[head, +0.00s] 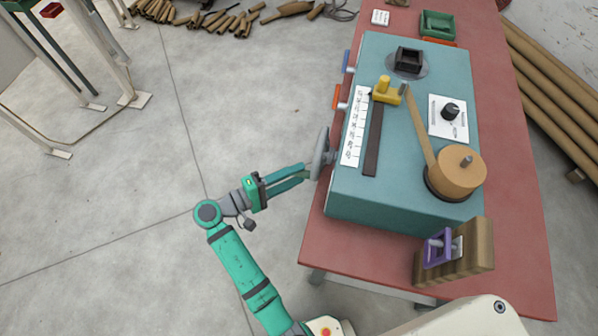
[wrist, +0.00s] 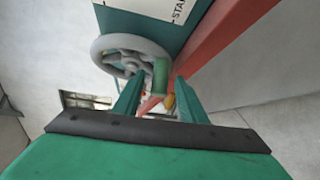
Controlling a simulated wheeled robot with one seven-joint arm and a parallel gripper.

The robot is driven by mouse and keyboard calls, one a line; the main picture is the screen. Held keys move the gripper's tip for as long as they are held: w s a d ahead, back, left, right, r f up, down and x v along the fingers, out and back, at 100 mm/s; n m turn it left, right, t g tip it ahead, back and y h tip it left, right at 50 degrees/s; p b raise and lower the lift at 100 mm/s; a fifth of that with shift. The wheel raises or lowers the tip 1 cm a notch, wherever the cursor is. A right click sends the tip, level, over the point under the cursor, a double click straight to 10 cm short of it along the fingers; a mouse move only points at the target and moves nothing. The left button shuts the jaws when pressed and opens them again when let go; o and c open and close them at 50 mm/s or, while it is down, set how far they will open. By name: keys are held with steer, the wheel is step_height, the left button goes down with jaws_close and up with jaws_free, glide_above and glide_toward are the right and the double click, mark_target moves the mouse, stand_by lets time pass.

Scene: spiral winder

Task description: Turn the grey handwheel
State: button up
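The grey handwheel (head: 320,152) stands on the left side of the blue-green machine (head: 343,205), seen nearly edge-on in the head view. In the wrist view the handwheel (wrist: 101,45) shows its spokes and rim. A green handle (wrist: 160,76) is at the right side of its rim. My gripper (head: 303,173) reaches the wheel's lower left side. In the wrist view my gripper (wrist: 158,84) is open, with one finger on each side of the handle. Gaps show between the fingers and the handle, so it does not look clamped. The exact depth of the handle between the fingers is unclear.
The machine stands on a red table (head: 515,200). On its top are a yellow guide (head: 384,90), a brown roll (head: 456,170), a black knob (head: 451,111) and a scale strip (head: 355,125). A wooden block with a purple part (head: 437,248) is at the front.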

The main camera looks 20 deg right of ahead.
steer(key=shift+x, duration=1)
steer(key=shift+a, duration=0.1)
jaws_close()
steer(key=shift+w, duration=0.2)
steer(key=shift+a, duration=0.1)
steer(key=shift+s+r, duration=0.1)
